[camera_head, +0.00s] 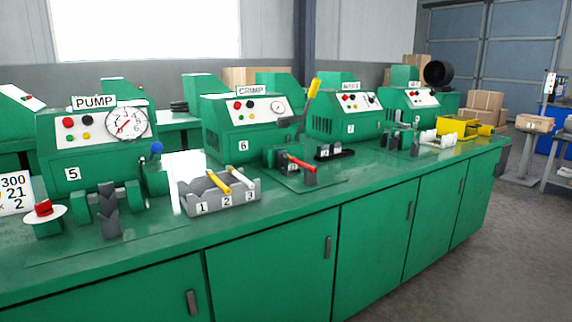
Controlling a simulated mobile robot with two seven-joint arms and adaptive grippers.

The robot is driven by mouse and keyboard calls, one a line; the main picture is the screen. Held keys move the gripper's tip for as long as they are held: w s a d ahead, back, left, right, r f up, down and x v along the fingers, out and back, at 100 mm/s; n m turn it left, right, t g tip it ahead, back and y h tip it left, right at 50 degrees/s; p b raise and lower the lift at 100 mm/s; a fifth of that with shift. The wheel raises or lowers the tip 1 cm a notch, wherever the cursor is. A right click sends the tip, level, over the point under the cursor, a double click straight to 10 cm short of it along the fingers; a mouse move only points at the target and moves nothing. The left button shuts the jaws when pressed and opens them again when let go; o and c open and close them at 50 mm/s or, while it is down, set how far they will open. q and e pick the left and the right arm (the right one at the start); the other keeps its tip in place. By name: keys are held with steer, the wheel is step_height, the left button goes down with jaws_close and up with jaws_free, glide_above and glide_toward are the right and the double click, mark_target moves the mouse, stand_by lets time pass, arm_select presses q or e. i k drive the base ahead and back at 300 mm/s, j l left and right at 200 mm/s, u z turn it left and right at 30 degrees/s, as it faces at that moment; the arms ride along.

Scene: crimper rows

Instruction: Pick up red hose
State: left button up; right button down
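A short red hose (300,163) rests at a tilt on the small dark fixture in front of the crimp machine (245,142) marked 6. Its lower right end lies on or against a grey block (309,177). A yellow hose (218,182) and a white or pale yellow hose (240,178) lie in a grey rack (222,203) with slots marked 1, 2 and 3. Slot 3 seems to hold no hose. Neither of my grippers shows in the head view.
A green bench (300,204) runs from left to back right. The pump machine (95,150) marked 5 stands at the left, with a red knob (43,208) before it. A yellow-handled lever (314,88) rises beside the crimp machine. Open floor (490,260) lies at the right.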

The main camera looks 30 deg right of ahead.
mark_target(292, 159)
steer(key=l+u, duration=0.25)
steer(key=l, duration=0.55)
steer(key=k+l+u, duration=0.2)
steer(key=l, duration=0.55)
steer(key=i, duration=0.05)
